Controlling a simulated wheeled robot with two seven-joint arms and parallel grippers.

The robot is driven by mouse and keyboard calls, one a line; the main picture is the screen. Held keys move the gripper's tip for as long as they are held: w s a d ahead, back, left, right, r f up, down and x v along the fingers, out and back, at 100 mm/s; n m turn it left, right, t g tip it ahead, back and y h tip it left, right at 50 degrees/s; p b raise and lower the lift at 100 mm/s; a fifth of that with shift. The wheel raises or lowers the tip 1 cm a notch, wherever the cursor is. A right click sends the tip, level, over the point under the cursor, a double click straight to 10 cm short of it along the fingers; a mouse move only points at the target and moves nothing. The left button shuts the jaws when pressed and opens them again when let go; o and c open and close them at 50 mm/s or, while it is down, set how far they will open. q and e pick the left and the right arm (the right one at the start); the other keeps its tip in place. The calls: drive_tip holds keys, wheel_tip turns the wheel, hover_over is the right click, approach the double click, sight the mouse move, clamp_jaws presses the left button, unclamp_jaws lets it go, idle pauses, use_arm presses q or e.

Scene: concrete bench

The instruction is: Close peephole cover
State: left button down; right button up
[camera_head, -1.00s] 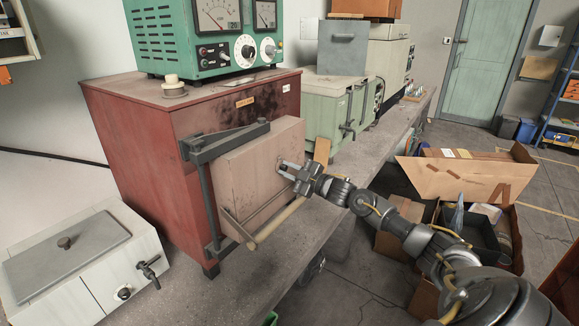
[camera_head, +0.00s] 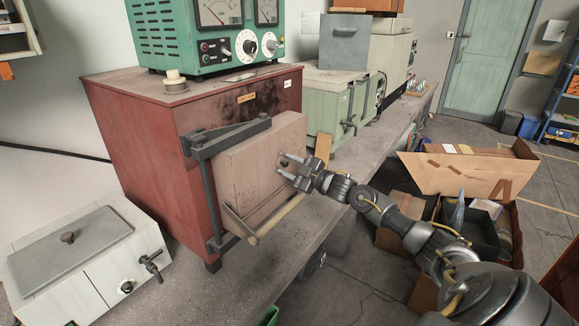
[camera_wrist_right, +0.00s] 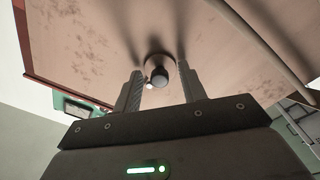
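The red furnace (camera_head: 150,150) stands on the bench with its thick pinkish-beige door (camera_head: 255,165) in a grey metal frame. In the right wrist view the door face (camera_wrist_right: 75,45) fills the top. A small dark round knob-like part (camera_wrist_right: 160,76), seemingly the peephole cover, sits on it with a small pale spot beside it. My right gripper (camera_head: 286,166) is at the door face. Its two fingers are apart, one on each side of the dark part, with gaps visible in the right wrist view (camera_wrist_right: 158,88). In the head view the gripper hides the cover. My left gripper is not in view.
A wooden-handled bar (camera_head: 275,221) crosses the door's lower front. A white box with a tap (camera_head: 90,262) is at lower left, and a green meter unit (camera_head: 190,35) sits on the furnace. Cardboard boxes (camera_head: 470,170) stand on the floor at right.

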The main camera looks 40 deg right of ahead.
drive_tip(key=shift+s+d+f, duration=0.15)
drive_tip(key=shift+s, duration=0.15)
drive_tip(key=b+v, duration=0.3)
drive_tip(key=v, duration=0.7)
idle(0.4)
